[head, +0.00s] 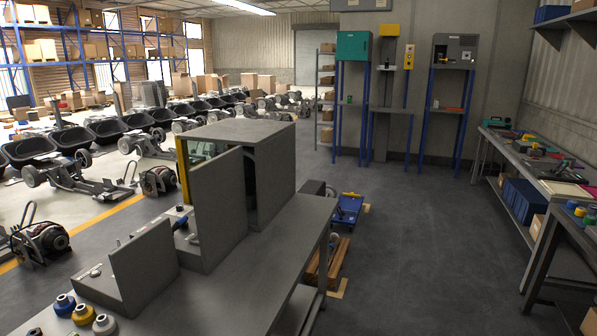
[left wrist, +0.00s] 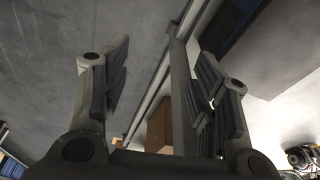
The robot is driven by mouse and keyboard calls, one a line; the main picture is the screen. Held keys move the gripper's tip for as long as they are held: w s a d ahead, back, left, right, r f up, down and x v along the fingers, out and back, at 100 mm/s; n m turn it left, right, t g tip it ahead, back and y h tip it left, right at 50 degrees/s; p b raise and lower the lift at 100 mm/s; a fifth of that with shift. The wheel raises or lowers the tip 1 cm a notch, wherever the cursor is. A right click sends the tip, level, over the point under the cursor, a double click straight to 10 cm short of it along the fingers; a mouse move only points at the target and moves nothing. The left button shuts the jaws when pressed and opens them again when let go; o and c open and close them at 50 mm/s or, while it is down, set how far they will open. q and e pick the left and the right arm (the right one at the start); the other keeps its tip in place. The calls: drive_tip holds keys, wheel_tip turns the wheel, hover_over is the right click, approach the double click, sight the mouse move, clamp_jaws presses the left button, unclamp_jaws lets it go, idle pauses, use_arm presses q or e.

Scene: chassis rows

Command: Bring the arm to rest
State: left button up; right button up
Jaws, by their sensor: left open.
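My left gripper (left wrist: 160,90) shows in the left wrist view, with its two fingers spread apart. Nothing is between the fingers. Behind them are a grey surface, a metal rail or beam and a brown box-like shape (left wrist: 160,125). Neither gripper nor arm shows in the head view. My right gripper is in neither view.
A grey workbench (head: 285,240) with upright grey panels and a housing (head: 275,160) stands close in front. Another bench (head: 545,190) with tools runs along the right wall. Open floor (head: 430,240) lies between them. Rows of chassis (head: 75,170) fill the left.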

use_arm(q)
drive_tip(key=s+a+f+g, duration=0.1)
drive_tip(key=s+a+f, duration=0.1)
drive_tip(key=s+f, duration=1.1)
drive_tip(key=s, duration=0.2)
drive_tip(key=shift+s+a+f, duration=0.3)
drive_tip(key=shift+a, duration=0.1)
